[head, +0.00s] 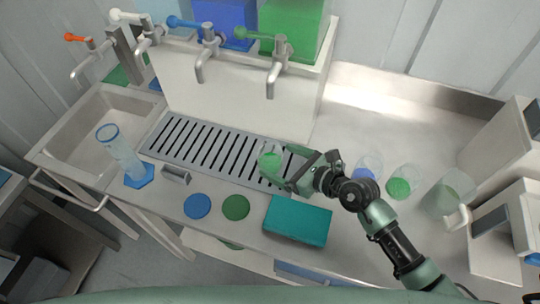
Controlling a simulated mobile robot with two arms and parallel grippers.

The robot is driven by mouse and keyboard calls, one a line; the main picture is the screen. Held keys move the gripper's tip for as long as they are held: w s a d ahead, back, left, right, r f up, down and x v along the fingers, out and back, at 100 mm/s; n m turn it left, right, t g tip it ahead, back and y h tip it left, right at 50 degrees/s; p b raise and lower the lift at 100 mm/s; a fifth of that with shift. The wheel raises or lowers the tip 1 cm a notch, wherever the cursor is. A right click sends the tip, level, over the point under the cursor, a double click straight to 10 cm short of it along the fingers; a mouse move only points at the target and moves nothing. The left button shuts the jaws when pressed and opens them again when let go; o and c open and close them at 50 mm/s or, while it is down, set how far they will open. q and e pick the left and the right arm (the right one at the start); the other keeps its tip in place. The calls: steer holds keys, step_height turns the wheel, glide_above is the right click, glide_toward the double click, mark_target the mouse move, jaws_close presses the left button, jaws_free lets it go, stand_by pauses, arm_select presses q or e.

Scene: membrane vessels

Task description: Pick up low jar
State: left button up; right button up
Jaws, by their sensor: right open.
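A low clear jar (269,159) with green contents stands at the right part of the slotted drain grate. My right gripper (279,162) reaches in from the right with its fingers spread. Its fingertips are at the jar, one on the far side and one on the near side. I cannot tell whether either finger touches the glass. The fingers hide part of the jar's right side. My left gripper is not in view.
Taps overhang the drain grate (180,150). A teal box (297,222) and blue and green discs (236,207) lie in front. Glasses with blue (368,167) and green (403,182) contents and a jug (447,195) stand right.

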mark_target(270, 147)
steer(key=x, duration=0.4)
steer(key=shift+w+a+f+p, duration=0.15)
steer(key=shift+a+f+p, duration=0.05)
steer(key=shift+f+p, duration=0.1)
steer(key=shift+r, duration=0.1)
steer(key=shift+c, duration=0.3)
steer(key=c, duration=1.5)
steer(key=shift+r, duration=5.05)
